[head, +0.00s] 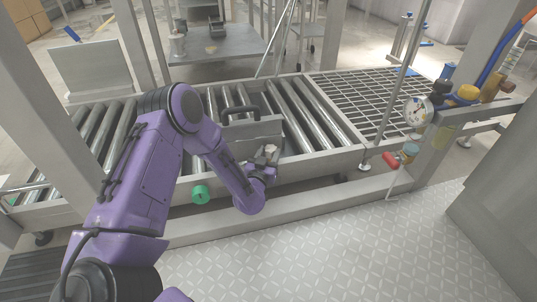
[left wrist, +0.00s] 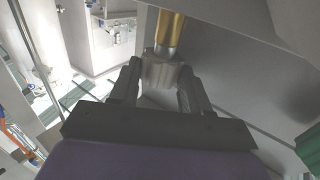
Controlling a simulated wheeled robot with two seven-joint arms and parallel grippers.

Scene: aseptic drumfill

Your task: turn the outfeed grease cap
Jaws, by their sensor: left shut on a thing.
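The grease cap (left wrist: 160,72) shows in the left wrist view as a ribbed, grey-silver piece at the end of a brass stem (left wrist: 168,32). My left gripper (left wrist: 158,85) has one finger on each side of it and is shut on it. In the head view my left gripper (head: 268,165) is at the front side of the roller conveyor (head: 310,165), below a grey plate with a black handle. There the cap is mostly hidden by the gripper and wrist. My right gripper is not in view.
A green round knob (head: 201,195) is on the conveyor's front side, left of my gripper. A gauge (head: 418,111) and a red-handled valve (head: 391,160) are at the right post. A grey cabinet (head: 500,215) stands at right. The tread-plate floor in front is clear.

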